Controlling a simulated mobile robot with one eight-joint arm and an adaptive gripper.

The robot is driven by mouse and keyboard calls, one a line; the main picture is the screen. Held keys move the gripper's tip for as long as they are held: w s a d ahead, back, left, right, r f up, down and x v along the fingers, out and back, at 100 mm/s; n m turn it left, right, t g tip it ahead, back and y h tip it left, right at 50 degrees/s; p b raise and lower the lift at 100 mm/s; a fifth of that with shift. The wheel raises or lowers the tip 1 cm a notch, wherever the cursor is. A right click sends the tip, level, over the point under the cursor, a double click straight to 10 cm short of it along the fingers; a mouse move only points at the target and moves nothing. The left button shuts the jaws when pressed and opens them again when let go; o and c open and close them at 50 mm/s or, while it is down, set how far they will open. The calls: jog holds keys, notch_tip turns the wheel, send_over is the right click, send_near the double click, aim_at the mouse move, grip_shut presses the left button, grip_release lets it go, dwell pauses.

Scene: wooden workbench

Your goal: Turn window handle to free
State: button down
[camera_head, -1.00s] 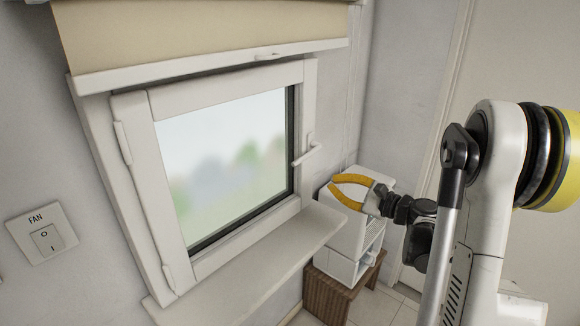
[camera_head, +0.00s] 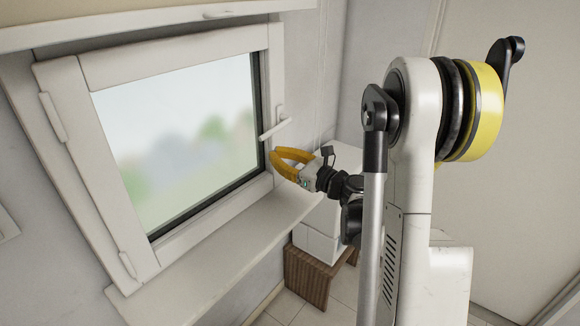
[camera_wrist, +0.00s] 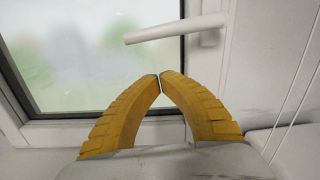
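The white window handle (camera_head: 275,127) is on the right side of the window frame (camera_head: 180,235). Its lever points left toward the glass, roughly level in the wrist view (camera_wrist: 165,34). My gripper (camera_head: 272,155) has yellow fingers and is just below the handle, apart from it. In the wrist view the fingertips (camera_wrist: 160,76) meet with only a thin gap and nothing between them. The handle is above the fingertips there. The sash looks closed.
A white sill (camera_head: 215,245) runs below the window and my gripper. A white box-like object (camera_head: 318,240) stands on a brown wooden stool (camera_head: 308,277) to the right of the sill. The wall by the handle is clear.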

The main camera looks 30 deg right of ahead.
aim_at(258, 132)
jog(key=r, duration=0.3)
jog(key=shift+a+r, duration=0.15)
jog(key=shift+a, duration=0.1)
jog(key=shift+w+a+r+p, duration=0.1)
jog(key=shift+r+p, duration=0.15)
jog(key=shift+r, duration=0.25)
jog(key=shift+w+a+r+p, duration=0.1)
jog(key=shift+r+p, duration=0.15)
jog(key=shift+r, duration=0.25)
jog(key=shift+s, duration=0.1)
